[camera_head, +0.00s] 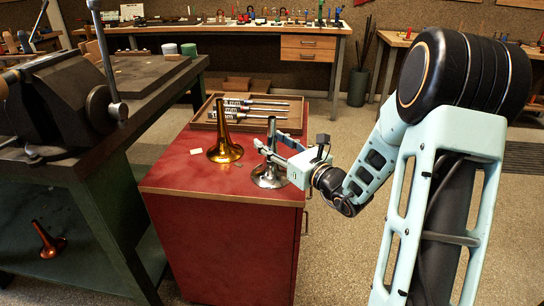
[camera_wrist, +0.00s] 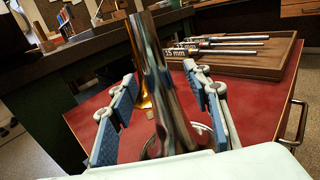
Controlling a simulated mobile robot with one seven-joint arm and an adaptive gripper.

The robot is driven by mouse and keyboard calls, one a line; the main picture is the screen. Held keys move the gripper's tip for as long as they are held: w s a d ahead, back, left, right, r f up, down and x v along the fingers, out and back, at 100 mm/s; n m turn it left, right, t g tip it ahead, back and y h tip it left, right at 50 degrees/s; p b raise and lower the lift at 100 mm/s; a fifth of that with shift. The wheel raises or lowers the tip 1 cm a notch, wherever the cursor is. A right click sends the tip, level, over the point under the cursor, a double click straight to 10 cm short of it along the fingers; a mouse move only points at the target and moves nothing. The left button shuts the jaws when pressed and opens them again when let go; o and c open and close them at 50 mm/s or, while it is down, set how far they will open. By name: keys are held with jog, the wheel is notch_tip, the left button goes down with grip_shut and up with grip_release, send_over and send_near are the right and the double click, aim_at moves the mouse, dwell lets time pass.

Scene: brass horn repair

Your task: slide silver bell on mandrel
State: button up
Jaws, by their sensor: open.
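The silver bell (camera_head: 268,180) stands flare down on the red cabinet top, near its right side. In the wrist view the silver bell (camera_wrist: 172,100) rises upright between my fingers. My gripper (camera_head: 277,150) is open, with one blue-padded finger on each side of the bell's narrow tube; gaps show on both sides in the wrist view (camera_wrist: 162,92).
A brass bell (camera_head: 225,148) stands on the red cabinet (camera_head: 190,178), left of the silver one. A dark bench with a vise (camera_head: 70,98) stands at left. A copper-coloured bell (camera_head: 48,240) is on its lower shelf. The cabinet's front left is mostly clear.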

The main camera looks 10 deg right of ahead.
jog(key=shift+c, duration=0.4)
grip_shut()
jog(key=shift+w, duration=0.1)
jog(key=shift+r, duration=0.1)
